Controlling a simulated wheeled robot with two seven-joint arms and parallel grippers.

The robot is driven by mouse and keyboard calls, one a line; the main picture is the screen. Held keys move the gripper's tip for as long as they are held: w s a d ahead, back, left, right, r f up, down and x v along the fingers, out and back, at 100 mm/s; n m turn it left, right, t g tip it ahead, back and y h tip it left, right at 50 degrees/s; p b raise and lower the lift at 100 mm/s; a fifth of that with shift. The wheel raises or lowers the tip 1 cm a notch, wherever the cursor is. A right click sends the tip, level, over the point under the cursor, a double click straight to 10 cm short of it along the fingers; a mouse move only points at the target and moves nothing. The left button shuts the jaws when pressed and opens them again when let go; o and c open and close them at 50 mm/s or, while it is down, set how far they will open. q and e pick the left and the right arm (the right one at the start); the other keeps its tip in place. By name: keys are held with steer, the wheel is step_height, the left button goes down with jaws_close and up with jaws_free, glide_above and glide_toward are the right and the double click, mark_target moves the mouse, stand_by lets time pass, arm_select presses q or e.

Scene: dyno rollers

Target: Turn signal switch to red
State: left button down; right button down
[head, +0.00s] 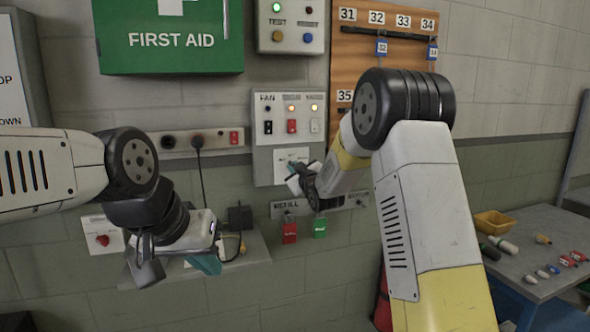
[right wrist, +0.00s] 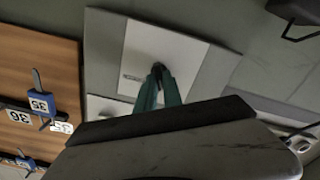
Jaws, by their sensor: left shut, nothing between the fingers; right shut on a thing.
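The signal switch appears as a small dark knob (right wrist: 157,67) on a white plate (right wrist: 180,50) in the right wrist view. The plate (head: 291,156) shows on the lower part of the grey wall panel in the head view, partly covered by my right gripper (head: 298,178). My right gripper's teal fingers (right wrist: 159,88) are shut on the knob. The knob's pointing direction and the plate's markings are too small or covered to read. My left gripper (head: 205,264) is shut and empty, at lower left in front of a small wall shelf.
The panel's upper row has several lamps and rocker switches (head: 291,126). A red knob (head: 103,240) sits on a white plate at left. Red (head: 289,232) and green (head: 320,227) tags hang below the panel. A table (head: 540,255) with a yellow bin (head: 494,222) stands right.

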steer(key=shift+a+f+n, duration=0.1)
steer(key=shift+f+n, duration=0.05)
steer(key=shift+n, duration=1.95)
steer(key=c, duration=1.5)
jaws_free()
steer(key=v, duration=0.8)
